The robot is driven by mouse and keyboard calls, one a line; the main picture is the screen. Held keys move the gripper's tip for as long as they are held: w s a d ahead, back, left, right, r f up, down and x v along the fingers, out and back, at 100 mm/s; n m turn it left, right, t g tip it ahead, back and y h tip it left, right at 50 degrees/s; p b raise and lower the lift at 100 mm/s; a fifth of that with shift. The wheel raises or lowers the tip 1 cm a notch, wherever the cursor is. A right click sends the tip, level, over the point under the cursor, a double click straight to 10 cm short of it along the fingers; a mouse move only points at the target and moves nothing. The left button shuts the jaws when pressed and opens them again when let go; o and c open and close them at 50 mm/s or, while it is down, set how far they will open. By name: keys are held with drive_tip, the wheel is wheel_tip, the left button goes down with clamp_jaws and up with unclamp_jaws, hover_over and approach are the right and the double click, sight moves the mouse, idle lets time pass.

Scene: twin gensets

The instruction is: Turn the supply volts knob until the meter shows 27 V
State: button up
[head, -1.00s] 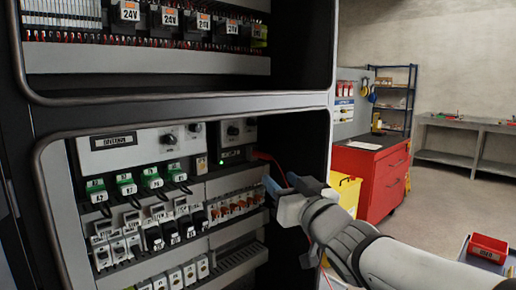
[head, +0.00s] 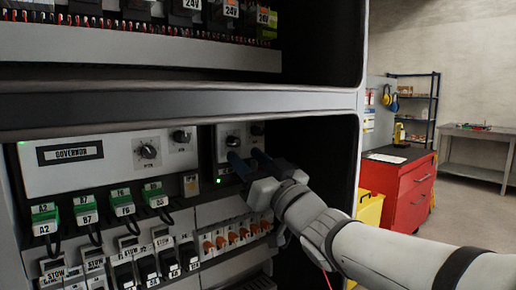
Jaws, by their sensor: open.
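A dark supply module (head: 206,150) with a light front plate stands right of the governor panel. A dark knob (head: 232,141) sits on its plate, and a second knob (head: 257,129) shows further right. Their labels are too small to read, so I cannot tell which is the volts knob. My gripper (head: 246,156) is open, its two blue fingers pointing at the module just below these knobs. I see nothing between the fingers; contact with the module cannot be told. The fingers hide the module's lower right. No meter reading is legible.
The governor panel (head: 85,160) carries two other knobs. Green connectors (head: 123,200), breakers and orange-topped terminals (head: 235,238) lie below. The cabinet's edge (head: 362,100) stands close above and right of my arm. A red tool cabinet (head: 405,190) and yellow bin (head: 370,208) are outside.

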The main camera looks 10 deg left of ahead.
sight(237, 145)
drive_tip(key=shift+w+x, duration=0.25)
drive_tip(key=shift+x, duration=1.65)
drive_tip(key=shift+d, duration=0.15)
drive_tip(key=shift+c, duration=0.5)
